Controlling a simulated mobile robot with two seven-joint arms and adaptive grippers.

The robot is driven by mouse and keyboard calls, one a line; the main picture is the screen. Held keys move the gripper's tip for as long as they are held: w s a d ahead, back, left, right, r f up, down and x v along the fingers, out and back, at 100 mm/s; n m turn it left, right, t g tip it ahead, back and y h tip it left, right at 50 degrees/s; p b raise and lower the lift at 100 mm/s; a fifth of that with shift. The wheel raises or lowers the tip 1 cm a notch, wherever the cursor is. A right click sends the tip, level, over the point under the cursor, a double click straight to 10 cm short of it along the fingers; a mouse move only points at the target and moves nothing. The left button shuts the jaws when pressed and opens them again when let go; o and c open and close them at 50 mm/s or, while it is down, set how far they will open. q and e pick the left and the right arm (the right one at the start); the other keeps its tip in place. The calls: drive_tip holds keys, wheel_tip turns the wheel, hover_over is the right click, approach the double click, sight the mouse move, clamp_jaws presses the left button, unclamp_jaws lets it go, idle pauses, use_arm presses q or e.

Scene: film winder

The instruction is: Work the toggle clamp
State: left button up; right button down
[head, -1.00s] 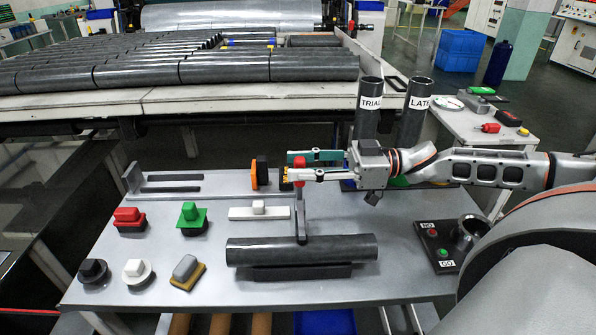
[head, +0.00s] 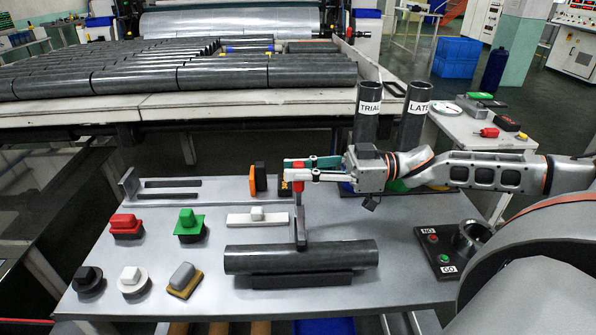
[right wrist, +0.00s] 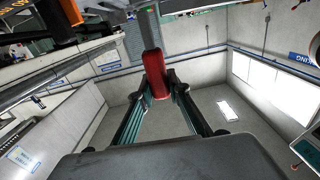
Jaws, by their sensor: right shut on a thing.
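The toggle clamp's upright grey lever (head: 300,228) stands behind a dark tube (head: 300,256) lying on a black cradle (head: 300,281). The lever has a red grip (head: 298,183) at its top. My right gripper (head: 298,172) reaches in from the right and is shut on the red grip. In the right wrist view the red grip (right wrist: 154,75) sits between the two fingertips. The lever is upright, and its foot is by the tube's top edge. I cannot tell whether it presses on the tube. My left gripper is not in view.
Red (head: 126,225), green (head: 190,224), black (head: 90,274), white (head: 133,278) and grey-topped (head: 183,278) blocks stand on the table's left. An NO/GO button panel (head: 440,246) is at right. Tubes marked TRIAL (head: 367,125) and LATE (head: 412,125) stand behind my right arm.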

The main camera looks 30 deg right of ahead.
use_arm(q)
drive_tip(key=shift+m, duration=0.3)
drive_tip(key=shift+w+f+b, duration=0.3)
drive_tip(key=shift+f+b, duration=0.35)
drive_tip(key=shift+b, duration=1.05)
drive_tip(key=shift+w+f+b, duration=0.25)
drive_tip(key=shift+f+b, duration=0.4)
drive_tip(key=shift+b, duration=1)
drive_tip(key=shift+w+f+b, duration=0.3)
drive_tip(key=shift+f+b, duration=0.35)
drive_tip(key=shift+b, duration=1.05)
use_arm(e)
drive_tip(key=w+d+f+m, duration=0.4)
drive_tip(key=w+m, duration=0.2)
drive_tip(key=m, duration=0.5)
drive_tip(key=shift+f+m, duration=0.25)
drive_tip(key=shift+m, duration=0.15)
drive_tip(key=shift+w, duration=0.1)
